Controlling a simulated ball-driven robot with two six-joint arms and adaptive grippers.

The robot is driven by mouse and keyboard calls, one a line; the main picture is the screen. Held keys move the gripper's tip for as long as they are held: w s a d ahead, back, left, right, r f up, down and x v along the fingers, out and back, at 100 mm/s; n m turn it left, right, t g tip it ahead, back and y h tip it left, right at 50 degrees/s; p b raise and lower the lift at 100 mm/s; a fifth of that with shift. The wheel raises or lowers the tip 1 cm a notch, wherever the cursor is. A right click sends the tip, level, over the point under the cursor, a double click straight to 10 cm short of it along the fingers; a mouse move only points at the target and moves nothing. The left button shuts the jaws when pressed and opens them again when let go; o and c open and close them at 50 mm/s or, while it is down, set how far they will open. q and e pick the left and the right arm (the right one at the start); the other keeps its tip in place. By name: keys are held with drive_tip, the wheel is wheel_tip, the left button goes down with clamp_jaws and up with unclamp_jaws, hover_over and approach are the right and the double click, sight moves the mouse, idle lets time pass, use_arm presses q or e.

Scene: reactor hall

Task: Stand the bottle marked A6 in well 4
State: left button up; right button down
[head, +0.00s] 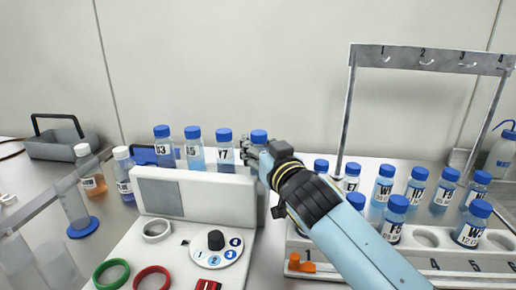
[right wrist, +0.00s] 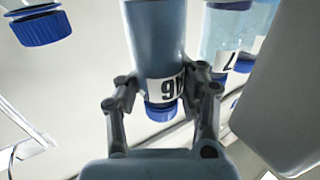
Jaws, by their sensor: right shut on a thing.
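My right gripper (head: 252,150) is shut on a blue-capped bottle (head: 259,136) at the right end of a row behind the white box. In the right wrist view the gripper (right wrist: 163,105) has a finger on each side of this bottle (right wrist: 155,40). Its label appears upside down and ends in 6; the letter is partly covered by a finger. I cannot tell whether the bottle still rests on its support. The long white rack (head: 310,262) on the right has front numbers 4, 5 and 6. The hole above the 4, well 4 (head: 425,238), looks empty. My left gripper is out of view.
Blue-capped bottles (head: 193,150) stand close left of the held one. Several bottles (head: 395,218) fill other rack wells, and a metal frame (head: 346,115) with hooks rises over the rack. A control box with a dial (head: 216,240) and rings (head: 152,280) lies in front.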

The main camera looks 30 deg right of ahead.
drive_tip(key=shift+r, duration=0.1)
drive_tip(key=shift+f, duration=0.2)
drive_tip(key=c, duration=0.8)
unclamp_jaws()
